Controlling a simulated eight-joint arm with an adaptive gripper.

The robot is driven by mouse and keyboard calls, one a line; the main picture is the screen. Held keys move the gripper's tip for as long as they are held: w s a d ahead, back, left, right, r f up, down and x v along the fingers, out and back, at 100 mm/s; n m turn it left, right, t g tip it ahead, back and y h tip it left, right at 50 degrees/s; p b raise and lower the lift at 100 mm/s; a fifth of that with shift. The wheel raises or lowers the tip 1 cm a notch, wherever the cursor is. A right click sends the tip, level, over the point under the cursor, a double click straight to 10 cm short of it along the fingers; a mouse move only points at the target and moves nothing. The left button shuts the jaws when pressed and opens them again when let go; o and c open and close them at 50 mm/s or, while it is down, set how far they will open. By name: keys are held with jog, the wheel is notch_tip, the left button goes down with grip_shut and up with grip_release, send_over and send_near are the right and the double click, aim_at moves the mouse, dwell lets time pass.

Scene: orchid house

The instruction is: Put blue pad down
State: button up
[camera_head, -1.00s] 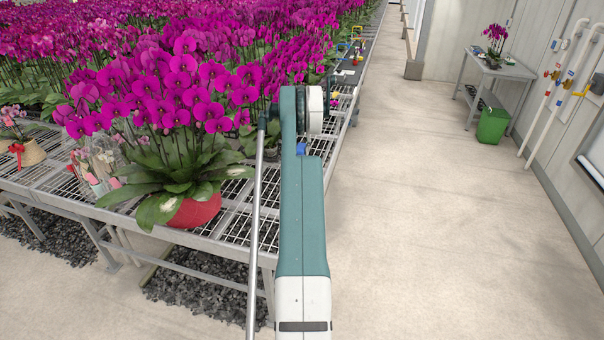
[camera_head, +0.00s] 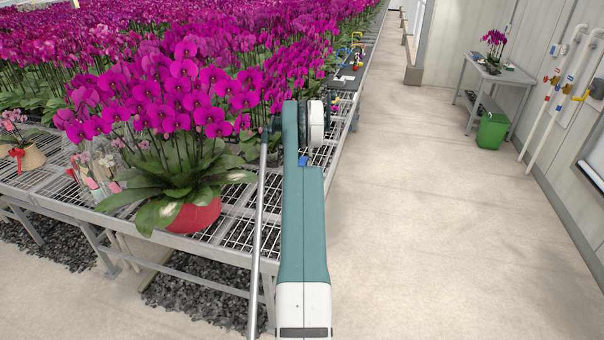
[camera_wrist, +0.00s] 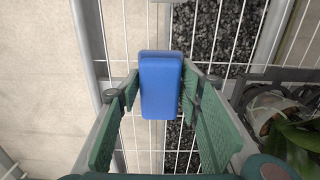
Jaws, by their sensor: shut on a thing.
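The blue pad (camera_wrist: 161,92) is a small rounded block in the middle of the wrist view. My gripper (camera_wrist: 160,100) has it between its two green-lined fingers, one on each side. The pad is over the wire mesh of the bench (camera_wrist: 118,45); I cannot tell whether it touches the mesh.
A red pot (camera_head: 196,214) with a magenta orchid stands on the bench left of my arm. A pot and green leaves (camera_wrist: 296,130) lie at the right of the wrist view. Small tools (camera_head: 348,72) lie farther along the bench. The aisle floor (camera_head: 420,220) is clear.

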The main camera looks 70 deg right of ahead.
jog(key=shift+f, duration=0.65)
jog(key=shift+f, duration=1.9)
jog(key=shift+f+b, duration=0.2)
jog(key=shift+b, duration=0.15)
jog(key=o, duration=1)
jog(key=shift+c, duration=0.2)
jog(key=shift+r, duration=0.25)
notch_tip(320, 180, up, 12)
jog(key=shift+f+p, duration=0.1)
jog(key=shift+p, duration=0.65)
